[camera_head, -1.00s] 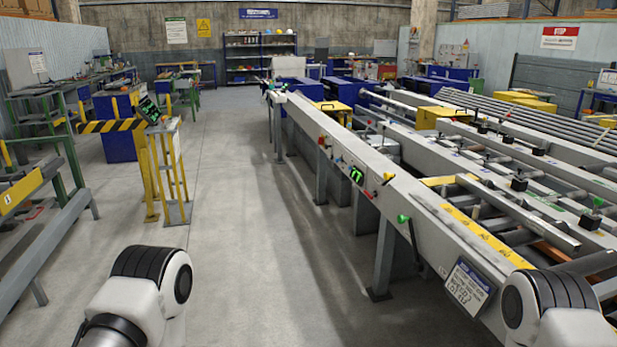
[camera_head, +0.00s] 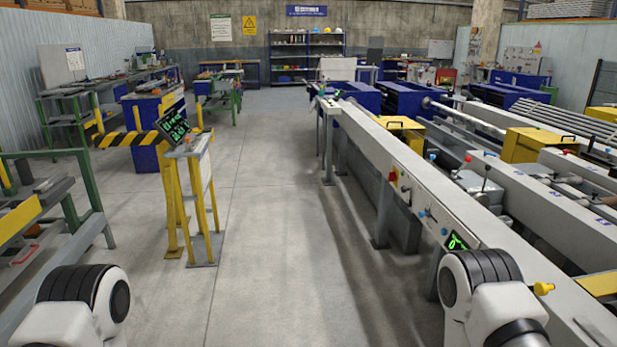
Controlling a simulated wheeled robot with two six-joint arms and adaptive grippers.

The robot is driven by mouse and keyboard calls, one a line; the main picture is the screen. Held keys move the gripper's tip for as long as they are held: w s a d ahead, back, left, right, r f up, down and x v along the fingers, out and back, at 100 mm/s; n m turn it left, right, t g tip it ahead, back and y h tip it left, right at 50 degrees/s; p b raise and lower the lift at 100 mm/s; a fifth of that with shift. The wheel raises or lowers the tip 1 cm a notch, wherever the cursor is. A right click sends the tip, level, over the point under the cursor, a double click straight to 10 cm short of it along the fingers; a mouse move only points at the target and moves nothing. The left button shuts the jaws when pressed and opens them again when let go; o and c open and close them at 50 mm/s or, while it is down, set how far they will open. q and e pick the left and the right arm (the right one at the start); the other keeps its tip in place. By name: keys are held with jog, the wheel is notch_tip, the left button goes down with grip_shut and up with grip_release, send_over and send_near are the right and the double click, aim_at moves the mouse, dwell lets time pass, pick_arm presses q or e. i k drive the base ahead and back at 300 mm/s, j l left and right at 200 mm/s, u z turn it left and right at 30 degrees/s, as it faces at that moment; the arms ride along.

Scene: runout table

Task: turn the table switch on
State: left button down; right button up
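The long grey runout table (camera_head: 470,212) runs along the right side of the view, away from me. Which of these is the table switch I cannot tell. Parts of my two arms show at the bottom left and bottom right. The right arm hides part of the table side near the display. Neither gripper is in the picture.
A yellow stand with a green-lit screen (camera_head: 173,127) and a striped barrier arm (camera_head: 118,138) stand left of the aisle. A green-framed bench (camera_head: 83,190) is at the near left. The concrete floor (camera_head: 265,180) between them and the table is clear.

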aim_at(392, 175)
jog(key=i+z, duration=0.2)
jog(key=i, duration=0.25)
jog(key=i+j+z, duration=0.25)
jog(key=i, duration=0.25)
jog(key=i+j+z, duration=0.2)
jog(key=i, duration=0.25)
jog(key=i+j+z, duration=0.25)
jog(key=i, duration=0.2)
jog(key=i+j+z, duration=0.2)
jog(key=z, duration=0.3)
jog(key=i+j+z, duration=0.2)
jog(key=z, duration=0.3)
jog(key=i+j, duration=0.15)
jog(key=j, duration=0.25)
jog(key=i+j+z, duration=0.1)
jog(key=j, duration=0.3)
jog(key=i+j, duration=0.15)
jog(key=j, duration=0.25)
jog(key=i+j+z, duration=0.1)
jog(key=j, duration=0.3)
jog(key=i+j+z, duration=0.1)
jog(key=j, duration=0.3)
jog(key=i+j, duration=0.2)
jog(key=j, duration=0.2)
